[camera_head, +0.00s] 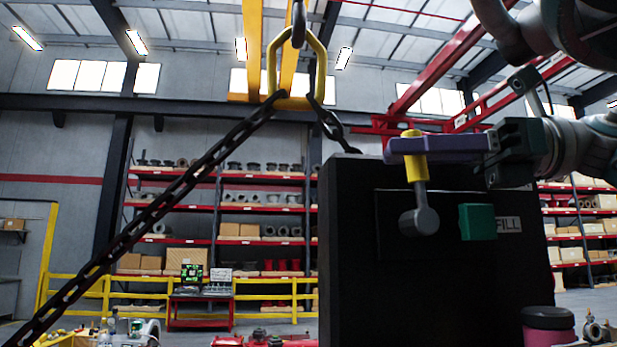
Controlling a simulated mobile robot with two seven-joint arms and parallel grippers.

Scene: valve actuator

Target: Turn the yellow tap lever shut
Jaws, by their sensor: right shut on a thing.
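The tap lever (416,172) has a yellow grip at its upper end and a grey rod running down to a round grey hub (419,221). It stands nearly upright on the front of a black box-shaped unit (350,260). My right gripper (413,147) comes in from the right with purple fingers and is shut on the yellow grip near its top. The far finger is mostly hidden behind the near one. My left gripper is not in view.
A teal block (477,222) and a "FILL" label (508,225) are right of the lever. A heavy chain (150,220) hangs from a yellow ring (318,65) at the left. A pink, dark-lidded jar (548,326) is at lower right. Shelves stand behind.

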